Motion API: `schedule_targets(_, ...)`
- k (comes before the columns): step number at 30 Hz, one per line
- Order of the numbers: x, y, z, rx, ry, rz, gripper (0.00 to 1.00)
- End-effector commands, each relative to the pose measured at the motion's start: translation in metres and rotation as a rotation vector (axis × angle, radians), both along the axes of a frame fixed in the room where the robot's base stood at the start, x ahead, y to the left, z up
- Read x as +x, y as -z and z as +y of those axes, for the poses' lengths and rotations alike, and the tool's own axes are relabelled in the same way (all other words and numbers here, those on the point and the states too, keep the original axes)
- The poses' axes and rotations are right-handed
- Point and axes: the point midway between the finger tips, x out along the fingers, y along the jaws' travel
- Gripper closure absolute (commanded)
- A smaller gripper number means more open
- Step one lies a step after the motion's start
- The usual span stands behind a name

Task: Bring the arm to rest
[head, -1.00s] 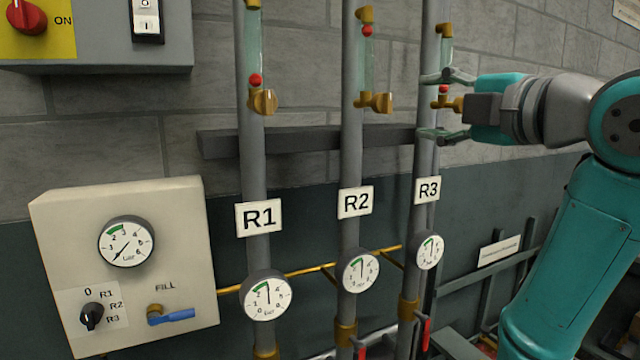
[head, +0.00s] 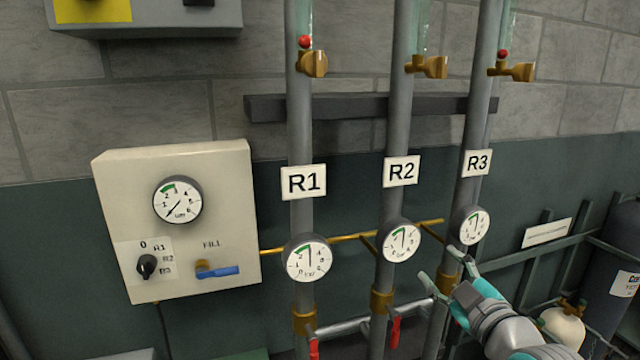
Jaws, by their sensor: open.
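My gripper (head: 440,277) is at the lower right in the head view, teal and grey, pointing up and left. My arm runs out of the bottom edge of the view.
Pipes R1 (head: 299,130) and R2 (head: 398,120) stand to the left, with gauges and red-handled valves (head: 395,331). A control box (head: 225,175) with a selector knob (head: 147,266) and blue fill lever (head: 218,272) is at left. Cylinders (head: 610,285) stand at right.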

Motion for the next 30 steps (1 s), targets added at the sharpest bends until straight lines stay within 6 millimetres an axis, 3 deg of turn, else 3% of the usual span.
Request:
schedule_targets(1, -0.006, 0.023, 0.001, 0.033, 0.01, 0.021, 0.4)
schedule_targets(3, -0.014, 0.047, 0.003, 0.077, 0.027, 0.035, 0.4)
schedule_targets(15, -0.083, 0.17, 0.01, 0.294, 0.126, 0.116, 0.4)
schedule_targets(21, -0.132, 0.22, 0.013, 0.383, 0.172, 0.149, 0.4)
schedule_targets(30, -0.216, 0.275, 0.019, 0.493, 0.233, 0.195, 0.4)
